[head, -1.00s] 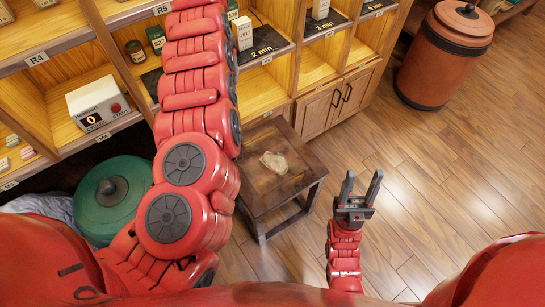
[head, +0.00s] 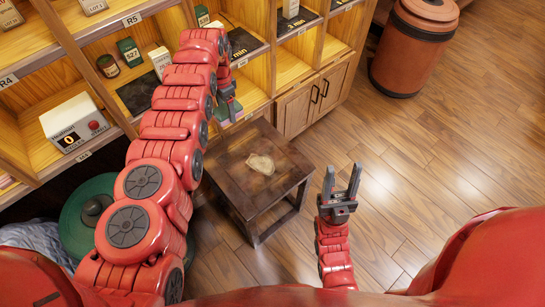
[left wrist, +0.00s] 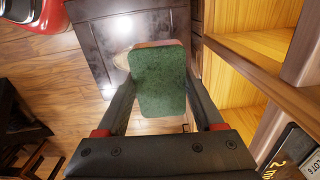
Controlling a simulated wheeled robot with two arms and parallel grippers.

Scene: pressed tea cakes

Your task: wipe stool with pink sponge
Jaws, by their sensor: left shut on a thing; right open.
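The dark wooden stool (head: 226,172) stands on the floor in front of the shelves, with a pale irregular stain (head: 261,164) on its top. My left gripper (head: 227,97) is shut on a sponge (head: 231,111) with a green face, held above and behind the stool's far edge. In the left wrist view the sponge (left wrist: 158,84) sits between the fingers, green face to the camera, with a thin pinkish edge showing. It partly covers the stain (left wrist: 122,60) in that view. My right gripper (head: 342,180) is open and empty, right of the stool.
Wooden shelves (head: 290,70) with a lower cabinet (head: 315,98) rise behind the stool. A white timer box (head: 75,127) sits on a left shelf. A lidded green pot (head: 85,210) is at lower left, a reddish barrel (head: 410,50) at upper right. The floor right of the stool is clear.

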